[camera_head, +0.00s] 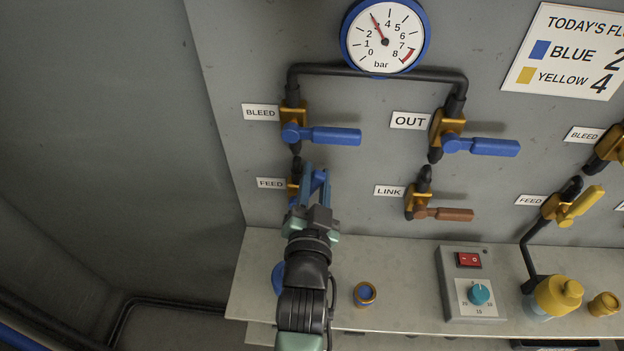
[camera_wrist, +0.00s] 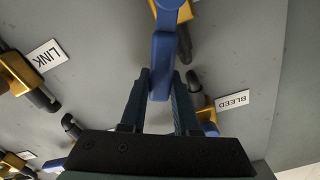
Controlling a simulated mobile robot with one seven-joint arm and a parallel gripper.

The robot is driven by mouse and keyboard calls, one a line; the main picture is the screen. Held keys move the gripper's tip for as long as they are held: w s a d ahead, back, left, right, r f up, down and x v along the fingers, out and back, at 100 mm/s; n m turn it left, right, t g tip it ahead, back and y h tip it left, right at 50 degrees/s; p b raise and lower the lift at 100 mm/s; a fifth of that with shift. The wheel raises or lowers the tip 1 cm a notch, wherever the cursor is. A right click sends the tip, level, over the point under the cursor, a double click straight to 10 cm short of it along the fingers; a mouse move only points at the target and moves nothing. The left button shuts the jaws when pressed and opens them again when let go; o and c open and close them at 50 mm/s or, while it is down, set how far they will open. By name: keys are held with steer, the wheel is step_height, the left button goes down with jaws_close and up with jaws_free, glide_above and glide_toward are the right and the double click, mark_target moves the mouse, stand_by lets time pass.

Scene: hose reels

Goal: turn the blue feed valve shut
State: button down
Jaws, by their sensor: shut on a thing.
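The blue feed valve has a brass body (camera_head: 293,187) beside the FEED label at the lower left of the panel, partly hidden behind my gripper. Its blue handle (camera_wrist: 163,62) runs between my two fingers in the wrist view, with its pivot end at the top edge. My gripper (camera_head: 314,183) is shut on this handle; it also shows in the wrist view (camera_wrist: 160,88). In the head view the handle is largely covered, and its exact angle is hard to tell there.
The blue bleed handle (camera_head: 332,136) lies across its pipe close above my gripper. The out valve (camera_head: 482,146) and brown link handle (camera_head: 448,214) are to the right. The gauge (camera_head: 385,38) reads about 3 bar. A ledge below carries a switch box (camera_head: 471,284).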

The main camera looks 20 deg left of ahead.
steer(key=d+m, duration=0.1)
steer(key=d+f+m+b, duration=0.1)
steer(key=m, duration=0.1)
steer(key=shift+w+f, duration=0.3)
steer(key=f+m+b, duration=0.1)
steer(key=d+f+m+b, duration=0.1)
steer(key=m, duration=0.1)
steer(key=shift+w+d+m, duration=0.2)
steer(key=shift+d+m, duration=0.1)
steer(key=f+m, duration=0.1)
steer(key=f+m+b, duration=0.1)
steer(key=shift+w+d+m, duration=0.1)
steer(key=shift+d+m, duration=0.2)
steer(key=shift+d, duration=0.1)
steer(key=shift+d+f+m+b, duration=0.15)
steer(key=shift+f+m+b, duration=0.9)
steer(key=shift+m, duration=0.75)
steer(key=shift+f, duration=0.2)
steer(key=c, duration=0.6)
jaws_free()
steer(key=shift+c, duration=0.2)
steer(key=shift+r, duration=0.1)
